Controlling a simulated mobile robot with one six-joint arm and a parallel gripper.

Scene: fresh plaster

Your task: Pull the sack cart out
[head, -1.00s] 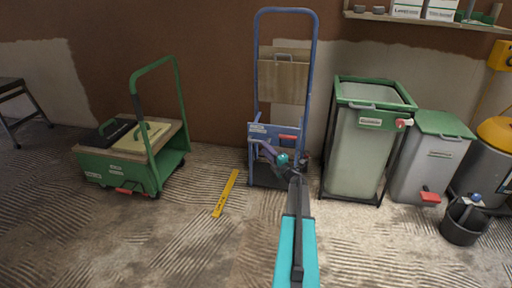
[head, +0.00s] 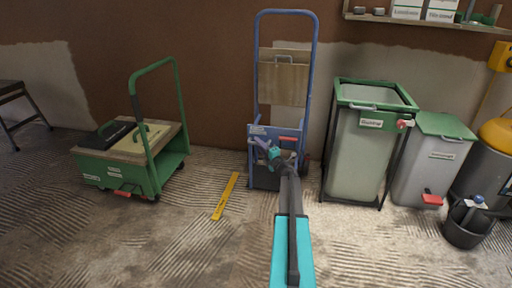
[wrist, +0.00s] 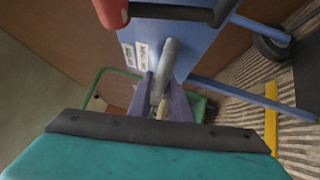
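The blue sack cart (head: 313,75) stands upright against the brown wall in the head view. It has a tall hoop frame, a brown back panel (head: 282,82) and a blue lower panel with labels. A red grip (head: 289,138) sits on that panel and shows large at the top of the wrist view (wrist: 112,12). My gripper (head: 262,143) is at the left part of the lower panel. In the wrist view its purple fingers (wrist: 163,88) are apart, either side of a grey round bar (wrist: 167,62) on the blue panel. I cannot make out contact with the bar.
A green platform trolley (head: 120,170) stands at left, and a yellow strip (head: 225,197) lies on the floor. A green-framed bin (head: 355,155) is close to the cart's right, then a grey bin (head: 428,170) and a black bucket (head: 462,228). The floor in front is mostly clear.

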